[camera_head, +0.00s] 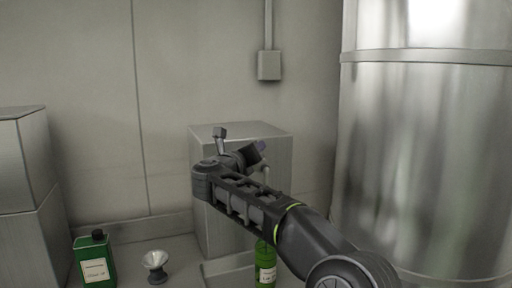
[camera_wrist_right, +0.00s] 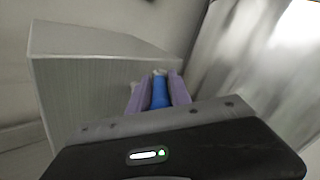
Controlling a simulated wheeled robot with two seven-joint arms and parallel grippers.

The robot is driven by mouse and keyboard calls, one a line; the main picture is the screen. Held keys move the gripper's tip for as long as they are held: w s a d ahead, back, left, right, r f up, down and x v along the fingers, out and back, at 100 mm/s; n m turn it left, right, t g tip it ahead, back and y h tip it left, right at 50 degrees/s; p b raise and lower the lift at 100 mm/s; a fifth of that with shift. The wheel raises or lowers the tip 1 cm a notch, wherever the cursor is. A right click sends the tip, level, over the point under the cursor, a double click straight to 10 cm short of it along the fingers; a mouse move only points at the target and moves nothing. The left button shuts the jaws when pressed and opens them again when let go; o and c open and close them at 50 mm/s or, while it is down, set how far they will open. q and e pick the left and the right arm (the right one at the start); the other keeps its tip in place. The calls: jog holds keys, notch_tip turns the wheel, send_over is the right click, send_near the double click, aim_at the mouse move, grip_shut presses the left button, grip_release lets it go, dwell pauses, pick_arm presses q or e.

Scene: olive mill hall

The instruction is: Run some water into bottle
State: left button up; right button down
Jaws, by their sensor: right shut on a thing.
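A green bottle (camera_head: 265,256) with a pale label stands low in front of the metal box, in a tray or basin; my right arm covers its top. My right gripper (camera_head: 262,150) is at the front of the box, mostly hidden behind my own wrist in the head view. In the right wrist view its purple fingers (camera_wrist_right: 158,95) are shut on a blue handle (camera_wrist_right: 160,91) with a pale tip, beside the box. A small pale part (camera_head: 265,173) shows below the gripper; I cannot tell whether it is the tap's spout. No water is visible. My left gripper is not in view.
The grey metal box (camera_head: 222,230) stands against the wall. A dark green square container (camera_head: 94,262) with a black cap and a small metal funnel-like piece (camera_head: 155,264) stand to the left. A large steel tank (camera_head: 425,150) fills the right side.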

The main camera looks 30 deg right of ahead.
jog(key=shift+r+g, duration=0.1)
jog(key=shift+g, duration=0.2)
jog(key=c, duration=1.3)
grip_release()
jog(key=shift+w, duration=0.15)
jog(key=shift+c, duration=0.2)
jog(key=b+v, duration=0.2)
jog(key=v, duration=0.5)
jog(key=shift+s+a+b, duration=0.25)
jog(key=shift+a+b, duration=0.1)
jog(key=shift+b, duration=0.05)
